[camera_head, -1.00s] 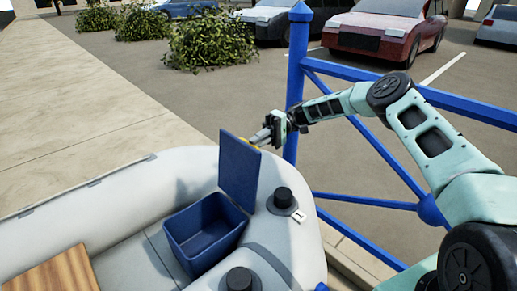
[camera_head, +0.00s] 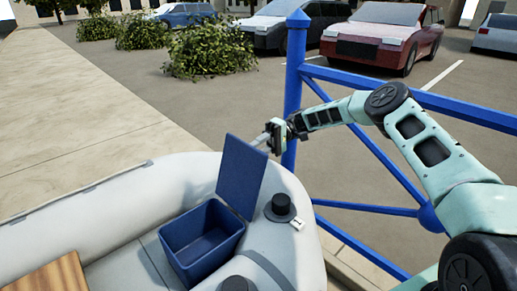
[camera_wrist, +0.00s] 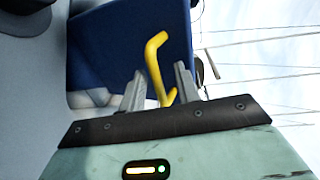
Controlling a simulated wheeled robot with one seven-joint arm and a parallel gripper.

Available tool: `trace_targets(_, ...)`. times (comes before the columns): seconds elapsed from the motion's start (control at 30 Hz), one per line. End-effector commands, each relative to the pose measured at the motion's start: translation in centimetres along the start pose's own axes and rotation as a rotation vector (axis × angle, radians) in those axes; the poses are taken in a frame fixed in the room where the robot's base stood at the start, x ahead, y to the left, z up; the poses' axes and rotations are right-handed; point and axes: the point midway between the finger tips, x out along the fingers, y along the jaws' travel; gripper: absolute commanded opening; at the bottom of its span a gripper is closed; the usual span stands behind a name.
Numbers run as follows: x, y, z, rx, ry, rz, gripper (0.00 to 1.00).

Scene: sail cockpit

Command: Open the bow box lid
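The bow box (camera_head: 203,243) is a dark blue open-topped bin in the front of the grey inflatable boat. Its blue lid (camera_head: 241,178) stands up steeply, leaning a little back, and the inside of the box shows. My gripper (camera_head: 262,139) is behind the lid's upper right edge. In the wrist view, the yellow bent handle (camera_wrist: 154,60) stands out against the blue lid (camera_wrist: 112,45). My gripper's fingers (camera_wrist: 160,70) are apart on either side of the handle, with gaps visible. The handle is hidden in the head view.
A black round fitting (camera_head: 281,206) sits on the boat tube right of the lid. A blue railing (camera_head: 292,95) stands close behind my gripper, and my arm reaches over it. A wooden board (camera_head: 48,278) lies in the boat at lower left.

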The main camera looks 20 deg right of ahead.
Motion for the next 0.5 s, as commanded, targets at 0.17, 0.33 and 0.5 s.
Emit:
trace_targets(0.17, -0.6, 0.0, -0.1, -0.002, 0.002, -0.001, 0.32)
trace_targets(0.33, -3.0, 0.2, -0.1, -0.002, 0.005, 0.0, 0.32)
trace_targets(0.5, -5.5, 0.2, -0.1, -0.002, 0.002, 0.0, 0.32)
